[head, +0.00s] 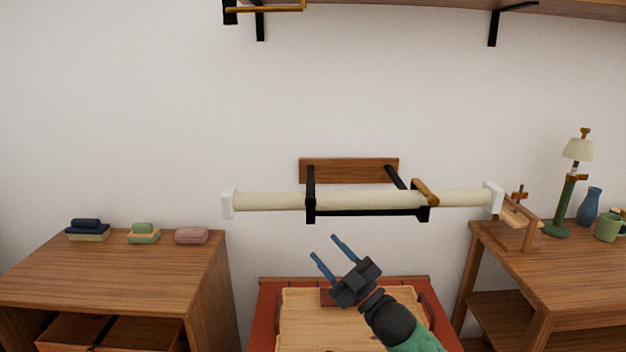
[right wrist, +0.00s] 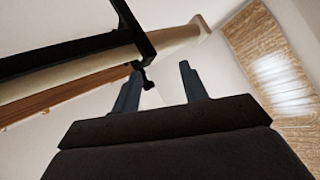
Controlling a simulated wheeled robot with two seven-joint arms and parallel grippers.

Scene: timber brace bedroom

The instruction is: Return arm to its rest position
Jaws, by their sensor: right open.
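My right gripper (head: 324,251) is open and empty. It points up and left, below the cream roller (head: 270,201) and in front of the wall. In the right wrist view its two blue fingers (right wrist: 160,88) stand apart with nothing between them. The roller has white end caps and lies level across a black bracket (head: 311,195) fixed to a wooden wall board (head: 348,171). The roller also shows at the upper left of the right wrist view (right wrist: 85,74). My left gripper is not in view.
A red-sided chest with a light wooden top (head: 300,318) stands below my right gripper. A wooden cabinet (head: 110,265) with folded cloths is at left. A desk (head: 570,262) with a lamp (head: 568,200), blue vase (head: 589,206) and green mug (head: 607,228) is at right. A shelf (head: 400,8) hangs above.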

